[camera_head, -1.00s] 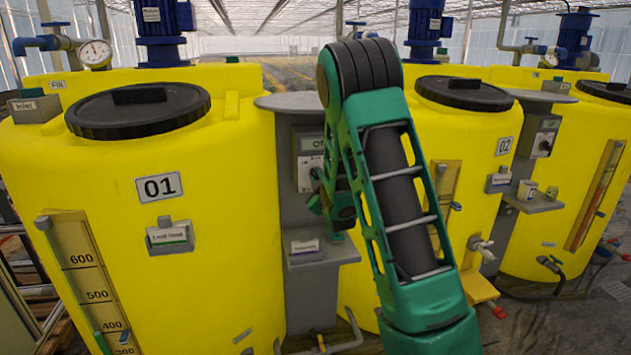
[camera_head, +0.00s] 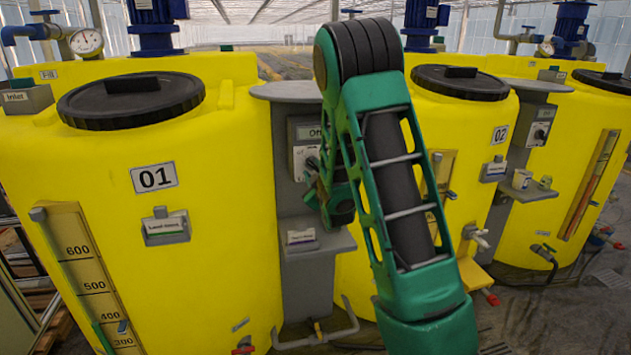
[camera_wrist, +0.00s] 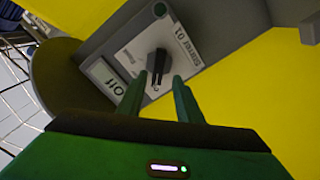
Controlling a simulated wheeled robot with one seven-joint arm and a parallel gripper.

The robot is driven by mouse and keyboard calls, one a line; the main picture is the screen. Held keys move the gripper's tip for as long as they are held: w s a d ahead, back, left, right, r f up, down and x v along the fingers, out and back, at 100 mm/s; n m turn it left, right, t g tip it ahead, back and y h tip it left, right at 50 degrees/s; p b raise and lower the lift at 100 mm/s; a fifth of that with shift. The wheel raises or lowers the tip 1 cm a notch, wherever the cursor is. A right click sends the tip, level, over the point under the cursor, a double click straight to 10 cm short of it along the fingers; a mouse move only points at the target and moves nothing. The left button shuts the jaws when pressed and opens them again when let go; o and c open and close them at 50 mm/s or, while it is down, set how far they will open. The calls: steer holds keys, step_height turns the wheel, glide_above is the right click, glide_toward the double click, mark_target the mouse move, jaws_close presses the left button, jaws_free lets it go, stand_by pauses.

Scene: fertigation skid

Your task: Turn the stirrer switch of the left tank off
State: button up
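The left tank is the yellow tank (camera_head: 215,240) with the plate "01". The stirrer switch, a dark knob (camera_wrist: 157,64), sits on a light plate marked "Stirrer 01" (camera_wrist: 180,48) on a grey control box. In the head view my arm partly hides the switch.
A grey shelf (camera_head: 328,244) with a small labelled block (camera_head: 301,240) juts out below the control box. A grey cap plate (camera_head: 288,90) lies above it. Tank 02 (camera_head: 470,140) stands close on the right with its own switch box (camera_head: 541,130).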

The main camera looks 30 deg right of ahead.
steer(key=v, duration=0.8)
steer(key=shift+f, duration=0.2)
steer(key=shift+a+r, duration=0.1)
steer(key=shift+a, duration=0.05)
stand_by(0.8)
